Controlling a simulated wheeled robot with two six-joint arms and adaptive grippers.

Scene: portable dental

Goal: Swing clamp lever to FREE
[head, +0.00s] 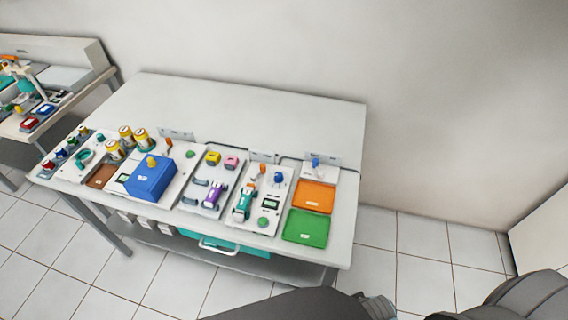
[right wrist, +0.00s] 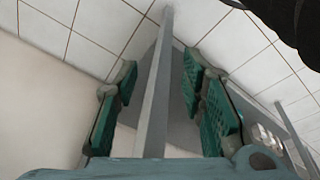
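Small upright levers or knobs stand on the table's panels: an orange one (head: 168,144) behind the blue box, another orange one (head: 262,168), a blue one (head: 278,177) beside it, and a blue one (head: 315,162) behind the orange tray. Labels are too small to read, so I cannot tell which is the clamp lever or how it is set. In the right wrist view, my right gripper (right wrist: 160,105) is open and empty, its green-padded fingers apart. A grey table leg (right wrist: 157,85) shows beyond the fingers. My left gripper is not in view.
The table (head: 240,110) has a bare rear half. A blue box (head: 151,178), an orange tray (head: 314,196) and a green tray (head: 305,228) lie toward its front. A teal drawer with a white handle (head: 218,247) is below. Tiled floor (head: 430,250) is clear at right.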

